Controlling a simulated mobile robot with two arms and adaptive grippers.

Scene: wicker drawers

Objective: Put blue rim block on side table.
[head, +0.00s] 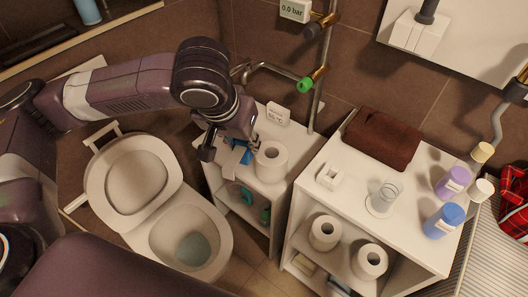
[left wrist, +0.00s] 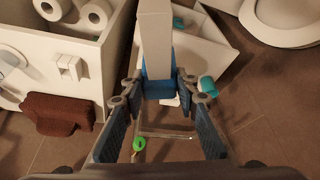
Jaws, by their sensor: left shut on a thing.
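My left gripper (head: 240,150) is over the left part of the narrow white shelf unit (head: 262,192), beside a toilet roll (head: 271,160) on its top. In the left wrist view its blue-padded fingers (left wrist: 160,86) are shut on the blue rim block (left wrist: 159,90). A long pale piece (left wrist: 155,40) runs from the block to the top edge of that view. In the head view the block is mostly hidden by the fingers. I cannot tell whether it touches the shelf top. The right gripper is not in view.
A larger white shelf unit (head: 308,190) stands to the right, bearing a brown towel (head: 383,139), a small white holder (head: 329,176), a glass (head: 383,197) and bottles (head: 443,220). The toilet (head: 222,228) is at the left. A pipe with a green knob (head: 305,85) rises behind.

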